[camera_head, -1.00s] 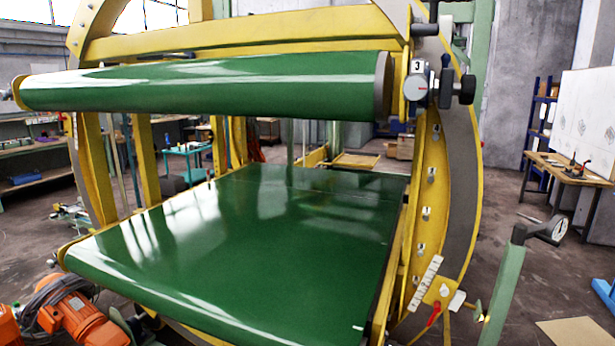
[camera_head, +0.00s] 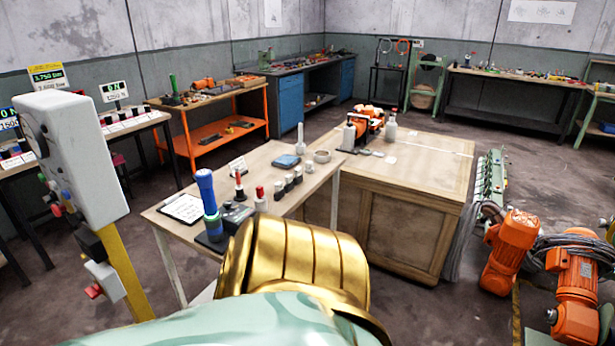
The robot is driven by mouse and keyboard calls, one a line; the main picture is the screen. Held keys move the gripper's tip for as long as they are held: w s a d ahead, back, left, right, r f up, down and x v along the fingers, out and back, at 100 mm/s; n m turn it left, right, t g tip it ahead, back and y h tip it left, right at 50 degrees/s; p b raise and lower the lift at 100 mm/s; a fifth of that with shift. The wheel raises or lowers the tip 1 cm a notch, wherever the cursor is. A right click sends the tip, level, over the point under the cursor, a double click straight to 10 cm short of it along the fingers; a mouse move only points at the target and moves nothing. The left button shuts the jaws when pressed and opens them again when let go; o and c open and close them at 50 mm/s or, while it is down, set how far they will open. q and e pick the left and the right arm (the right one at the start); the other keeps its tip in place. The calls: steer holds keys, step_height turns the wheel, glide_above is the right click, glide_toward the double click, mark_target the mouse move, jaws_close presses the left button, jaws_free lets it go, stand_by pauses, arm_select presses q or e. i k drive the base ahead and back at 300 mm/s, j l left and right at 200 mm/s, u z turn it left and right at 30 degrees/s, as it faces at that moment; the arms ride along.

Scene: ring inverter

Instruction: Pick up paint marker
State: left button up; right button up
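I cannot tell for certain which thing is the paint marker. On the small wooden table (camera_head: 268,160), a slim upright item with a red top (camera_head: 239,184) stands near the middle, and a shorter red-topped item (camera_head: 261,197) stands just right of it. Either could be a marker, but both are too small to tell. A large blue cylinder (camera_head: 208,200) stands upright at the table's near left. Neither of my grippers is in view. A gold and pale green part of mine covers the bottom centre and hides the table's near edge.
A clipboard with paper (camera_head: 183,208), several small jars and a blue pad (camera_head: 286,161) share the table. A wooden crate (camera_head: 415,215) stands to its right. A grey control box (camera_head: 80,150) on a yellow post is close at left. Orange motors (camera_head: 515,240) sit at right.

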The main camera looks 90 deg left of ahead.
mark_target(238, 186)
steer(key=u, duration=3.3)
steer(key=i+l+u, duration=0.1)
steer(key=i+l, duration=0.15)
steer(key=i+l+u, duration=0.1)
steer(key=i+l, duration=0.15)
steer(key=l, duration=0.2)
steer(key=i+l+u, duration=0.25)
steer(key=i+l, duration=0.25)
steer(key=l, duration=0.25)
steer(key=i+l+u, duration=0.1)
steer(key=l, duration=0.3)
steer(key=i, duration=0.1)
